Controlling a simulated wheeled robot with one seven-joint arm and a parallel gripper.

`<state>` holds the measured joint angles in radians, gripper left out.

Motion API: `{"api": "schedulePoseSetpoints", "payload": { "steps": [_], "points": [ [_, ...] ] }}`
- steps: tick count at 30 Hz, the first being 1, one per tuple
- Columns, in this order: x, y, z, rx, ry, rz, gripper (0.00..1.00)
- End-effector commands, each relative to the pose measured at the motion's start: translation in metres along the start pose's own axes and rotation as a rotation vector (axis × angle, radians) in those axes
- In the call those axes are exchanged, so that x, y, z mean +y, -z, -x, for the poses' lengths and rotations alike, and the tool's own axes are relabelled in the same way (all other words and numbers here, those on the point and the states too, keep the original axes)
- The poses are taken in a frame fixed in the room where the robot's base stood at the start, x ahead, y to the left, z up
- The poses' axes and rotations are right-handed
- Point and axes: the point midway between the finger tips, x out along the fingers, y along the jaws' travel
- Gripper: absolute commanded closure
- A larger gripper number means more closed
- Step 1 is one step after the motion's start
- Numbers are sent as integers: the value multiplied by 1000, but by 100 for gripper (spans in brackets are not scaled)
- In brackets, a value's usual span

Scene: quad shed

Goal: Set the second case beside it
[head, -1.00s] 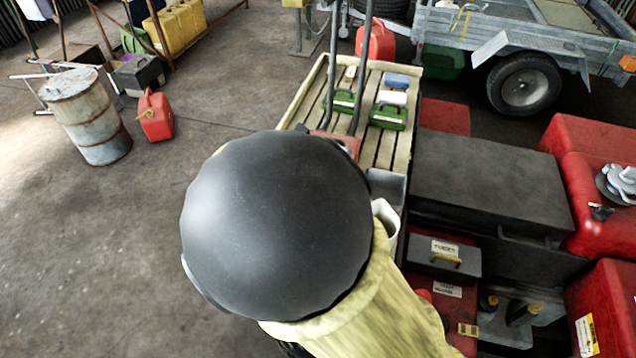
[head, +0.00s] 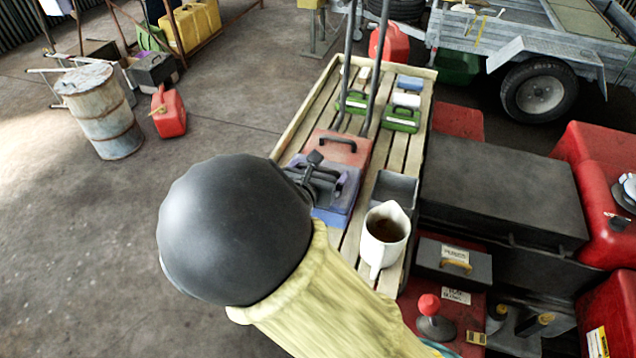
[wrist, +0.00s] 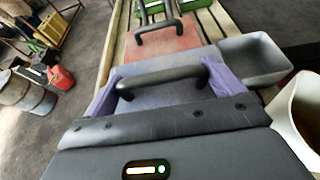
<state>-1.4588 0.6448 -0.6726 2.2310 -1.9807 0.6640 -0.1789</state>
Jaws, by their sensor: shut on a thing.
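A blue-purple case (head: 334,208) with a dark handle is at my gripper (head: 318,180), on or just above the slatted cart (head: 283,146); I cannot tell if it touches the slats. My gripper is shut on its handle (wrist: 160,80), which spans the middle of the wrist view. A red case (head: 338,146) with a dark handle lies on the slats just beyond the blue one; it also shows in the wrist view (wrist: 168,40). The two cases are close together, and any gap is hard to see. My dark round arm link hides the near left part of the cart.
A white jug (head: 385,236) of dark liquid and a grey open bin (head: 394,188) stand close to the blue case's right. Green cases (head: 401,118) stand farther back on the slats, past upright dark handle bars (head: 370,75). A black chest (head: 500,190) flanks the cart's right.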

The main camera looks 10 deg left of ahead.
Motion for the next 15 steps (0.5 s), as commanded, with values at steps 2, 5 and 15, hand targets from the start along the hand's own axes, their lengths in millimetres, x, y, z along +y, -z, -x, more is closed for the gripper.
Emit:
{"api": "schedulePoseSetpoints", "payload": {
  "steps": [2, 5, 15],
  "points": [
    [1, 0, 0, -3, -2, 0, 72],
    [2, 7, -2, -2, -3, 4, 72],
    [3, 35, -12, -2, -7, 2, 72]
  ]
}}
